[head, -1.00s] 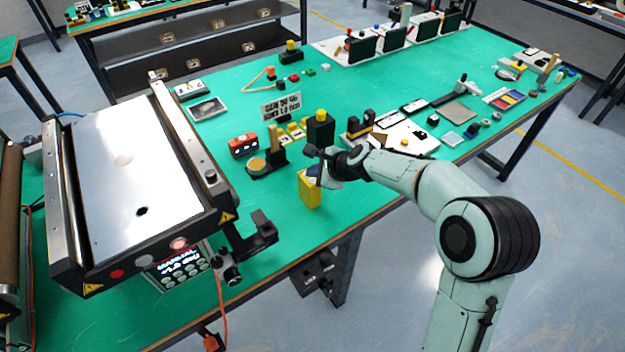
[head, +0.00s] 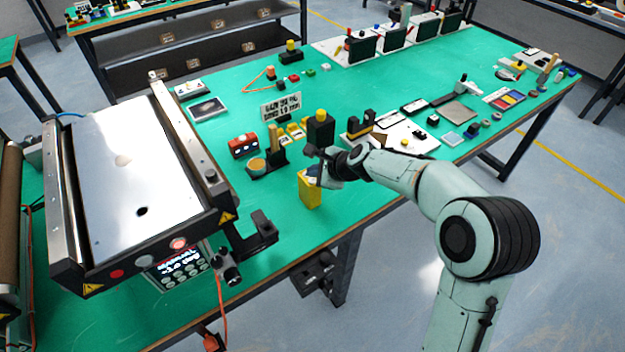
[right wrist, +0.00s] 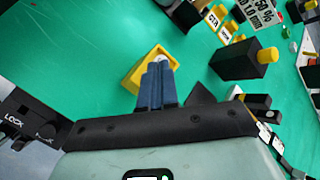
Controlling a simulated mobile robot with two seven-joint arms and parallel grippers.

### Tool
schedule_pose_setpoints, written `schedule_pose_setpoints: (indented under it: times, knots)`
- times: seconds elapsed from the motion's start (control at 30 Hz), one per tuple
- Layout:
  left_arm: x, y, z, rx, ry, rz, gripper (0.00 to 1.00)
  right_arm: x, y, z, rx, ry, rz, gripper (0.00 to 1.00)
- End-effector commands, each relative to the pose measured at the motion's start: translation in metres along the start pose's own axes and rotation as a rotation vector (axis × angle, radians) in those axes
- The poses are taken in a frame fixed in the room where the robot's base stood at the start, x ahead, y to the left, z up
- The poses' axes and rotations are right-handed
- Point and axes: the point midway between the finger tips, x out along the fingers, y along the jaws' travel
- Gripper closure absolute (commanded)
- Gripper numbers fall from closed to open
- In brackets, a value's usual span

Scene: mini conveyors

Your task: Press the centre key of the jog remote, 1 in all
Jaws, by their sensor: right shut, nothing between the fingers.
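A yellow upright box (head: 310,191), which I take to be the jog remote, stands near the front edge of the green table. In the right wrist view its yellow top (right wrist: 150,72) is partly hidden behind my fingers, and I cannot make out the centre key. My right gripper (head: 318,176) is at the top of the box. Its two blue fingers (right wrist: 158,68) are shut together with nothing between them, and their tips overlap the box's top. I cannot tell whether they touch it. My left gripper is not in view.
A black block with a yellow knob (head: 320,128) stands just behind the box. A conveyor (head: 135,170) with a lit control panel (head: 181,269) is at the left. A white board (head: 410,137) with small parts lies to the right.

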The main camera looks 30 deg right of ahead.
Motion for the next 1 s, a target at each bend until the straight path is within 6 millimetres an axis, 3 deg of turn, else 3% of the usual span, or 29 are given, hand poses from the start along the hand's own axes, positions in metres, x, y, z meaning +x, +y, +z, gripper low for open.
schedule_pose_setpoints:
  times: [1.0]
  knots:
    - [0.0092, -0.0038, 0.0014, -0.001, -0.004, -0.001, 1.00, 0.0085, 0.0062, -0.0062, 0.000, 0.000, 0.000, 1.00]
